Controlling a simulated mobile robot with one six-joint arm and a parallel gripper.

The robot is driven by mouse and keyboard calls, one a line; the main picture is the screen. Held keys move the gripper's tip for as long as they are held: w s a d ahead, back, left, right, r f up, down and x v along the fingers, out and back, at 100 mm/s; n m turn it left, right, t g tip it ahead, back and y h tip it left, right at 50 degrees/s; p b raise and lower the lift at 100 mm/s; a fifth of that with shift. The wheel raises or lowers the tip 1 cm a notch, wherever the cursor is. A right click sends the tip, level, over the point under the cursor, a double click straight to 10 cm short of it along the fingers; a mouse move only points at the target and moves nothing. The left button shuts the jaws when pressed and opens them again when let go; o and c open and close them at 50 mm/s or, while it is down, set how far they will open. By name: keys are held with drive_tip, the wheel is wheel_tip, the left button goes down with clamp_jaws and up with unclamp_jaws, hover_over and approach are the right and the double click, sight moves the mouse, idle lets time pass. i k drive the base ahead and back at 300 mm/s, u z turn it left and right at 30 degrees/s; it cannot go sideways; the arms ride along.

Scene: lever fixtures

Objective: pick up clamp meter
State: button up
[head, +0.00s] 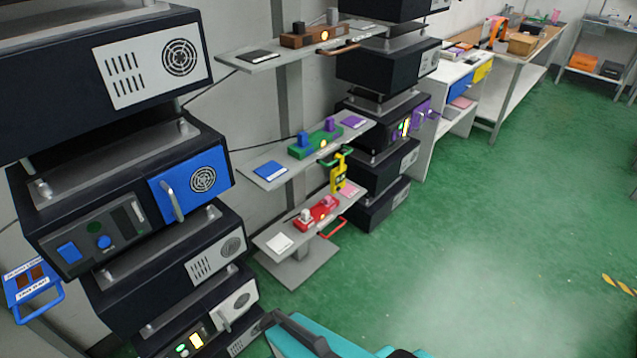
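A yellow item with dark parts, which looks like the clamp meter (338,176), is upright near the right end of the lowest grey shelf (268,236). It is close to a pink plate and behind and to the right of a red fixture (316,214). Its upper end reaches near the edge of the middle shelf, and I cannot tell exactly what it rests on. My gripper is not clearly visible; only teal and dark parts of my own body show at the bottom edge.
Stacked black cabinets (125,190) stand at left, with a blue handled panel (190,184). More black units (375,165) stand behind the shelves. A green fixture (318,140) sits on the middle shelf, a brown one (312,38) on top. Green floor (480,220) is open at right.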

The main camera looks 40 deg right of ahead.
sight(337, 175)
drive_tip(key=z, duration=0.8)
drive_tip(key=k, duration=0.1)
drive_tip(key=u, duration=2.2)
drive_tip(key=k, duration=0.25)
drive_tip(key=u, duration=1.8)
drive_tip(key=k, duration=1.7)
